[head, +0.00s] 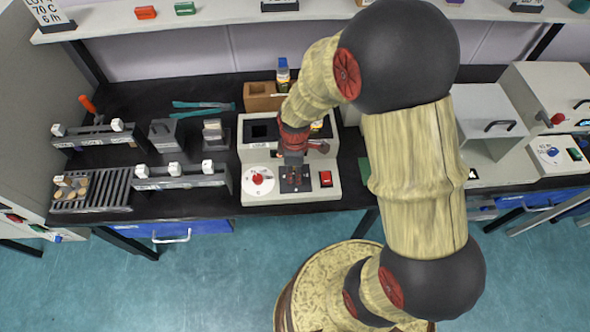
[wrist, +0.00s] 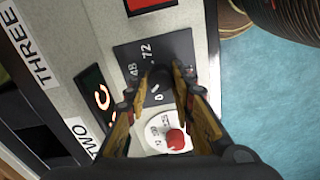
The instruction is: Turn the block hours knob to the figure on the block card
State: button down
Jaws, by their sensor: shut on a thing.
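The block unit (head: 285,194) stands mid-bench in the head view. The hours knob (wrist: 160,80) is black, on a dark panel (wrist: 185,50) with white figures, among them 48 and 72; its pointer reading is unclear. My gripper (head: 294,170) points down over this panel, and in the wrist view its fingers (wrist: 161,92) are shut on the knob from both sides. A white dial with a red knob (wrist: 175,140) lies beside it. A card (head: 45,12) at the upper left reads 70 C and what looks like 6 h; I cannot tell whether it is the block card.
A red switch (head: 326,178) sits right of the panel. Slotted racks (head: 180,180) and a grille tray (head: 118,190) stand to the left. A brown box (head: 262,98) is behind the unit. White cabinets (head: 540,90) are at the right. Other cards (head: 280,4) on the shelf are cut off.

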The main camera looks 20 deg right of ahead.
jog(key=m+p, duration=0.2)
jog(key=m, duration=0.5)
jog(key=shift+p, duration=0.35)
jog(key=m+p, duration=0.1)
jog(key=m, duration=0.5)
jog(key=shift+m+p, duration=0.3)
jog(key=shift+p, duration=0.1)
jog(key=m+p, duration=0.1)
jog(key=m, duration=0.4)
jog(key=shift+m+p, duration=0.45)
jog(key=shift+m, duration=1.85)
jog(key=c, duration=1.5)
grip_release()
